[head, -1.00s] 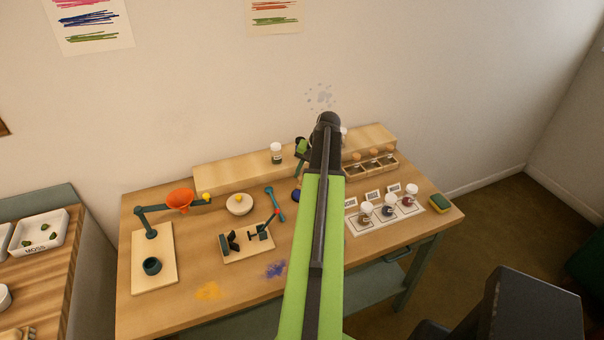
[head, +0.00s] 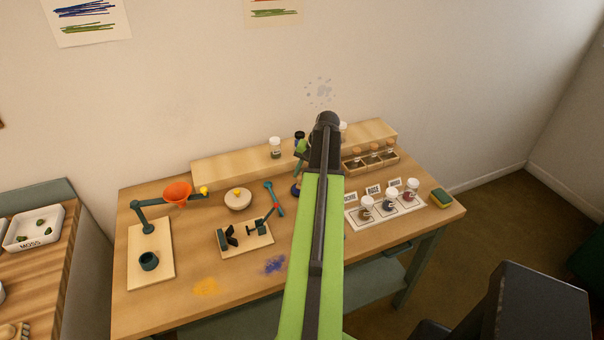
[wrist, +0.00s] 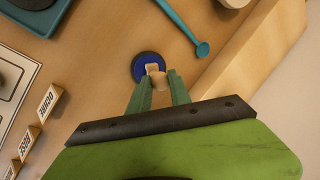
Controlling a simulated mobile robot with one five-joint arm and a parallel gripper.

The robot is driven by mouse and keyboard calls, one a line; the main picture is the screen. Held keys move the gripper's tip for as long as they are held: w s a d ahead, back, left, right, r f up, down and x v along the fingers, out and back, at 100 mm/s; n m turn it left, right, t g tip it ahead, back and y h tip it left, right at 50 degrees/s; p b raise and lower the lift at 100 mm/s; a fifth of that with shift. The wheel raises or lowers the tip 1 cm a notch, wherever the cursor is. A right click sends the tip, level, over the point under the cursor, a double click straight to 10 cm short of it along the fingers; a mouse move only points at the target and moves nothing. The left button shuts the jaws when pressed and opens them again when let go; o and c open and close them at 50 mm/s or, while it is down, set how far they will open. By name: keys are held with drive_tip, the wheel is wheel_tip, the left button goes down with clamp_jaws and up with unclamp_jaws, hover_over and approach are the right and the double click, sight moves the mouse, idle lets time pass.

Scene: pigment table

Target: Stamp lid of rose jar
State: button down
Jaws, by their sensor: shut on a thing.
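My gripper (wrist: 159,77) is shut on a small pale wooden stamp (wrist: 158,80), seen in the wrist view. The stamp is over the round blue ink pad (wrist: 142,61); I cannot tell whether they touch. In the head view my gripper (head: 298,176) is beside my arm, above the pad (head: 296,191). Three white-lidded jars stand on a white tray (head: 352,222) to the right: one brownish (head: 366,210), one dark blue (head: 389,208), one dark red (head: 409,196). The ROSE card (head: 373,190) is the middle card behind them.
A teal spoon (head: 273,197), a bowl (head: 238,201), a clamp board (head: 262,240) and a funnel stand (head: 152,270) are left of the pad. A raised shelf (head: 225,172) runs along the back. A sponge (head: 441,198) lies at the right edge.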

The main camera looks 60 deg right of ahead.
drive_tip(key=shift+f+b, duration=0.5)
idle(1.2)
drive_tip(key=shift+r, duration=0.1)
wheel_tip(320, 180, up, 7)
drive_tip(key=p, duration=0.7)
drive_tip(key=shift+f, duration=0.25)
